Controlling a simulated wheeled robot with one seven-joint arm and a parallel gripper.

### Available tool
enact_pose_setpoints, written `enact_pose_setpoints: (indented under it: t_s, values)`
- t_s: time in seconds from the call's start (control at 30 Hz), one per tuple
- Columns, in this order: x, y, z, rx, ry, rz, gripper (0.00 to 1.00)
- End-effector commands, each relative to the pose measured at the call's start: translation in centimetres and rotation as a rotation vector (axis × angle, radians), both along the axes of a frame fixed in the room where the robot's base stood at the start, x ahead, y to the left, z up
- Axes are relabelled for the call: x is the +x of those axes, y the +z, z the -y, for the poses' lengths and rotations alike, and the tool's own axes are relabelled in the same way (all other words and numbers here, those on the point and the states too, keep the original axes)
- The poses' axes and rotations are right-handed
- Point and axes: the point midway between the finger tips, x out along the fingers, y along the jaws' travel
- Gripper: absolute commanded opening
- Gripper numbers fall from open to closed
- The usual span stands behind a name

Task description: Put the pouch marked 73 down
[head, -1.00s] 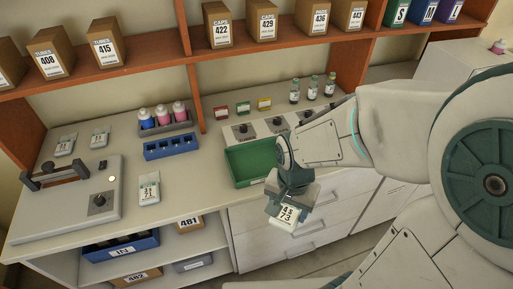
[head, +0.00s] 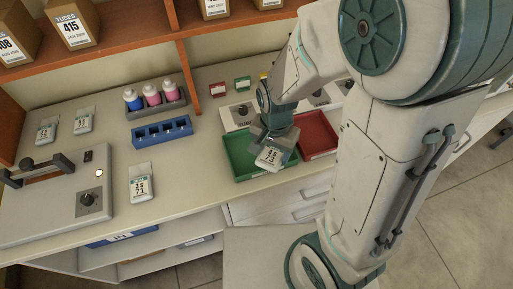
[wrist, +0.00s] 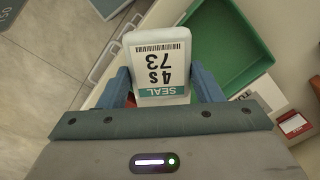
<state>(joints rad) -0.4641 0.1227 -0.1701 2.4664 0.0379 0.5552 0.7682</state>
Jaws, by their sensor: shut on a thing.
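The white pouch marked 73 (wrist: 158,62) has a teal SEAL strip and the label "4s 73". My gripper (wrist: 165,92) is shut on its sealed end, between two blue fingers. In the head view the pouch (head: 270,157) hangs tilted from my gripper (head: 273,140), over the front part of the green tray (head: 238,163). I cannot tell whether the pouch touches the tray. In the wrist view the green tray (wrist: 240,40) lies beyond and to the right of the pouch, and its visible floor is empty.
A red tray (head: 318,133) adjoins the green one on the right. A pouch marked 71 (head: 141,183) lies on the counter left of the green tray, beside the sealing device (head: 60,205). A blue rack (head: 162,132) and bottles (head: 152,95) stand behind. Bare counter (head: 195,175) lies between.

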Motion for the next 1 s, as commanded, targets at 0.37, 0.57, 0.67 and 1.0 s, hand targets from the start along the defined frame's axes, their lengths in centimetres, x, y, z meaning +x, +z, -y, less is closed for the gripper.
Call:
enact_pose_setpoints:
  t_s: [0.37, 0.57, 0.67, 1.0]
  values:
    - [4.2, -3.1, -3.2, -0.002, 0.001, -0.002, 0.33]
    - [5.2, -3.9, -4.0, 0.000, 0.000, 0.000, 0.33]
    - [5.2, -4.5, -4.1, -0.001, -0.001, -0.003, 0.33]
    - [5.2, -7.8, -4.0, 0.000, 0.000, -0.001, 0.33]
